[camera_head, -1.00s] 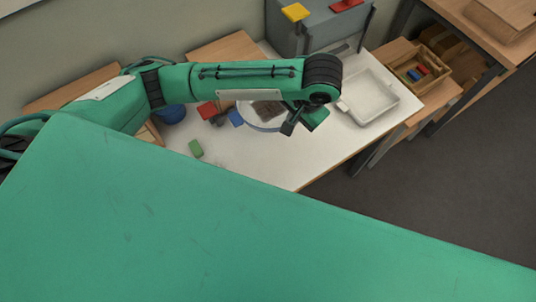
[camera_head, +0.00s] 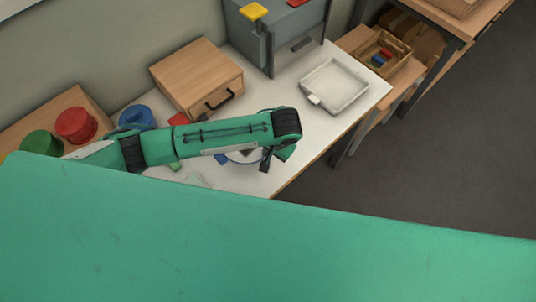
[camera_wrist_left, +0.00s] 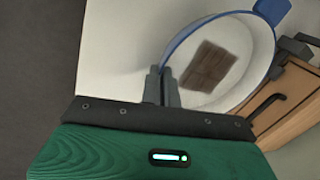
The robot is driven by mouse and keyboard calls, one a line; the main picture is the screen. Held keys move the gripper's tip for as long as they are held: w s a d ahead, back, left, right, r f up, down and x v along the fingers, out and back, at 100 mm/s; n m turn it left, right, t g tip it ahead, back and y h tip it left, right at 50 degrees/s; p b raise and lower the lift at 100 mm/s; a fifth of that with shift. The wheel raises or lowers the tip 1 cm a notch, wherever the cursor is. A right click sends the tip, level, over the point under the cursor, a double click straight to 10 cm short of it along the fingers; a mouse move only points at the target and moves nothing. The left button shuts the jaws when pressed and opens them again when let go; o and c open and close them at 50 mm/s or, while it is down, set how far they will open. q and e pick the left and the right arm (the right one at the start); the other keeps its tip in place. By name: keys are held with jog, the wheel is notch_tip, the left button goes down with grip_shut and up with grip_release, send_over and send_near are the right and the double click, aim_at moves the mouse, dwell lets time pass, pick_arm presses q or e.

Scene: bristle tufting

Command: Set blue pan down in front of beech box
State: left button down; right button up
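The blue pan (camera_head: 240,157) is mostly hidden under my left arm in the head view. In the left wrist view it is a round pan (camera_wrist_left: 255,62) with a blue rim, a pale inside and a brown block (camera_wrist_left: 208,67) in it. My left gripper (camera_head: 266,160) is at the pan's edge near the table's front edge. In the wrist view its fingers (camera_wrist_left: 162,70) are closed at the rim. The beech box (camera_head: 200,78), with a black handle on its front, stands at the back of the table, behind the pan. My right gripper is out of view.
A white tray (camera_head: 355,97) lies to the right on the white table (camera_head: 300,130). A grey cabinet (camera_head: 285,42) stands behind it. Red (camera_head: 76,125), green (camera_head: 42,144) and blue (camera_head: 138,116) round items are at left. A small green block (camera_head: 175,166) lies near my arm.

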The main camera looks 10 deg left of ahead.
pick_arm(q)
jog(key=shift+f, duration=1.9)
jog(key=shift+f, duration=0.1)
jog(key=c, duration=1.7)
grip_release()
jog(key=b+v, duration=0.1)
jog(key=v, duration=1.1)
jog(key=shift+s, duration=0.1)
